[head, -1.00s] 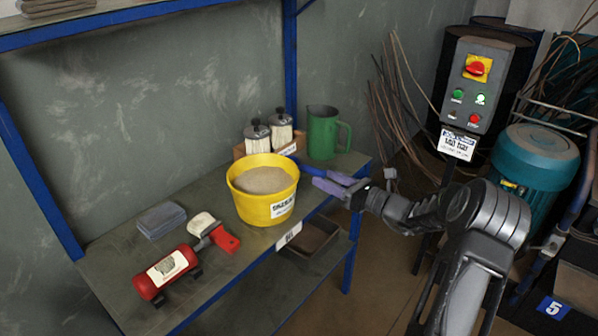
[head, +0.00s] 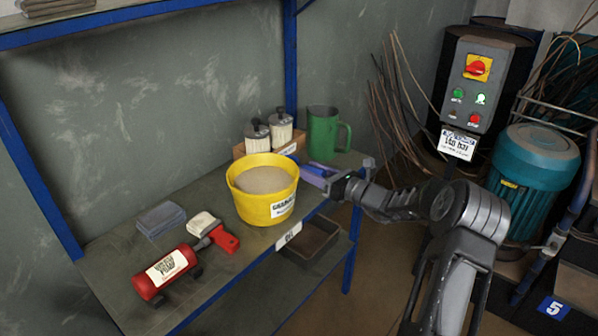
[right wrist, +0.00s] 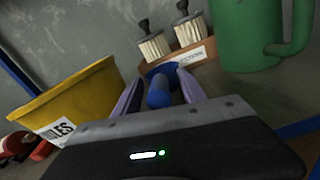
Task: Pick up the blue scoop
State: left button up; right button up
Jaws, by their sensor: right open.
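The blue scoop (right wrist: 159,94) lies on the bench between the yellow bucket and the green jug. In the right wrist view its handle points towards me and its bowl lies beyond, partly hidden. My right gripper (right wrist: 160,82) is open, with one purple finger on each side of the scoop's handle. In the head view the right gripper (head: 317,174) reaches in from the right over the bench edge, and the scoop is mostly hidden by its fingers. I cannot tell whether the fingers touch the handle. My left gripper is not in view.
The yellow bucket (head: 262,206) of grainy material stands left of the gripper. The green jug (head: 322,134) and a box with two brushes (head: 257,137) stand behind.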

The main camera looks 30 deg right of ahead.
dwell(0.4)
grip_shut()
dwell(0.4)
dwell(0.9)
